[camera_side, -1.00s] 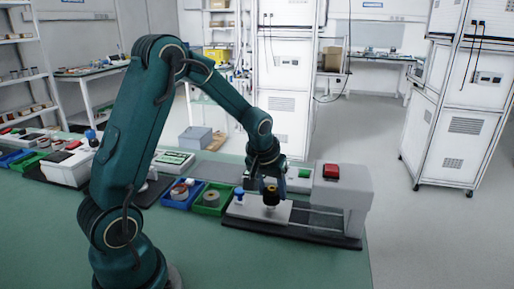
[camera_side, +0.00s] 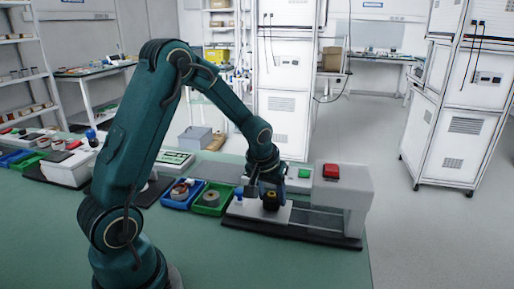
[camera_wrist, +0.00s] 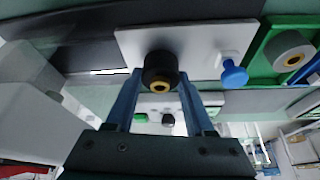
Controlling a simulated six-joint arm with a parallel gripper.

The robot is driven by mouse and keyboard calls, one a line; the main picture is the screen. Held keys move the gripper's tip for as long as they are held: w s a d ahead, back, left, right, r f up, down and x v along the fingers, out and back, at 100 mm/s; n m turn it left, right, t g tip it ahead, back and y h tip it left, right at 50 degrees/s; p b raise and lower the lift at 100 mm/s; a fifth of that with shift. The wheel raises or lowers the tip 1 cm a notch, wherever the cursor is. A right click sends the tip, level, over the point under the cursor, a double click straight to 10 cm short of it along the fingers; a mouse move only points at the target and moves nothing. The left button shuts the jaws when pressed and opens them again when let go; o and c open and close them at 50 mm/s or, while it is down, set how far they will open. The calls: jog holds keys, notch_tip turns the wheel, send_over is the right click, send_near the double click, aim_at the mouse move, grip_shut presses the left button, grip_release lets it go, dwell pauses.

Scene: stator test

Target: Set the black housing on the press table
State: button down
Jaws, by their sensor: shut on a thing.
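The black housing (camera_side: 270,200) is a short black cylinder with a yellow-orange centre. It shows between my fingers in the wrist view (camera_wrist: 158,66). My gripper (camera_wrist: 160,76) is shut on it, one blue finger on each side. In the side view, my gripper (camera_side: 264,190) points down over the white plate of the press table (camera_side: 246,208), and the housing is at that plate, roughly upright. Whether its underside touches the plate I cannot tell. The white plate (camera_wrist: 200,42) lies behind the housing in the wrist view.
A blue knob (camera_wrist: 233,74) stands on the plate beside the housing. The grey press body with a red button (camera_side: 331,171) is to the right. A green bin (camera_side: 212,208) and a blue bin (camera_side: 182,203) holding rings are to the left. A box with a green button (camera_side: 304,174) stands behind.

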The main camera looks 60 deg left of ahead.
jog(key=shift+f, duration=0.15)
jog(key=shift+c, duration=0.9)
grip_release()
jog(key=shift+v, duration=2.6)
